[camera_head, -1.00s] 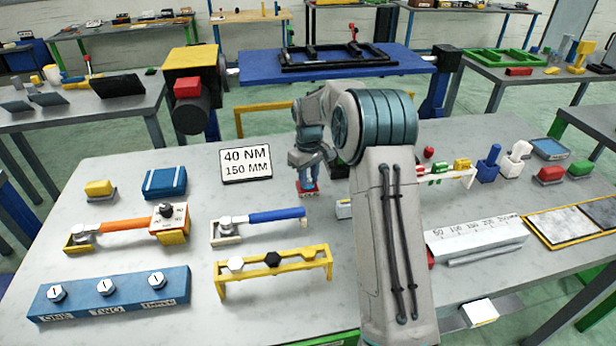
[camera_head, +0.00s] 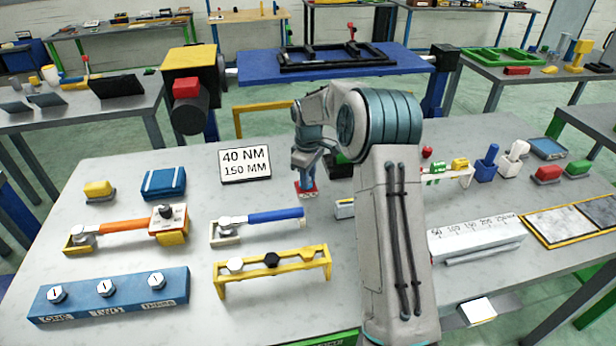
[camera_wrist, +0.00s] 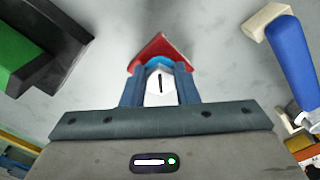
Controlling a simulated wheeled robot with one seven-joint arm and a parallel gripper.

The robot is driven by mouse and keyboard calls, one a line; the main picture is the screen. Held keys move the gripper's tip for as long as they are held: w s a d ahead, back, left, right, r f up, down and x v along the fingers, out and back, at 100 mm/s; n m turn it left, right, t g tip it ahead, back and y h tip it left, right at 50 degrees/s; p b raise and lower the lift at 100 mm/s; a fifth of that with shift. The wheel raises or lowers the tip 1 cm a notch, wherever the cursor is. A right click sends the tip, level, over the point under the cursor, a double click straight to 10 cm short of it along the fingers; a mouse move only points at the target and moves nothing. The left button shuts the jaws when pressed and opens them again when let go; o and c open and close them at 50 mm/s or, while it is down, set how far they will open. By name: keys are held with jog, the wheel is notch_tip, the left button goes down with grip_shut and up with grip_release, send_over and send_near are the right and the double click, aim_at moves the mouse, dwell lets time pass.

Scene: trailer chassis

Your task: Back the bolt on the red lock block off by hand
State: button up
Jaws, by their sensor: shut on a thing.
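The red lock block (camera_head: 306,191) sits on the grey table, right of the 40 NM sign. In the wrist view the red block (camera_wrist: 160,48) shows as a pointed corner beyond my fingers. A pale bolt head (camera_wrist: 159,86) with a dark line on top is between the two blue fingers, with a bright blue ring (camera_wrist: 160,63) behind it. My gripper (camera_wrist: 159,90) is shut on the bolt, pointing down at the block. In the head view my gripper (camera_head: 306,176) is directly over the block, and the bolt is hidden there.
A blue-handled wrench (camera_head: 262,221) lies in front, with a yellow rack (camera_head: 272,270) nearer. An orange-handled wrench (camera_head: 122,227) lies left. A black and green thing (camera_wrist: 35,45) is close by in the wrist view.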

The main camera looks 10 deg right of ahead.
jog(key=shift+s+a+f, duration=0.1)
jog(key=shift+s+f, duration=0.05)
jog(key=shift+f, duration=0.15)
jog(key=o, duration=1)
jog(key=shift+r, duration=0.1)
jog(key=shift+w+r, duration=0.2)
jog(key=shift+r, duration=0.35)
notch_tip(320, 180, up, 13)
jog(key=shift+s, duration=0.15)
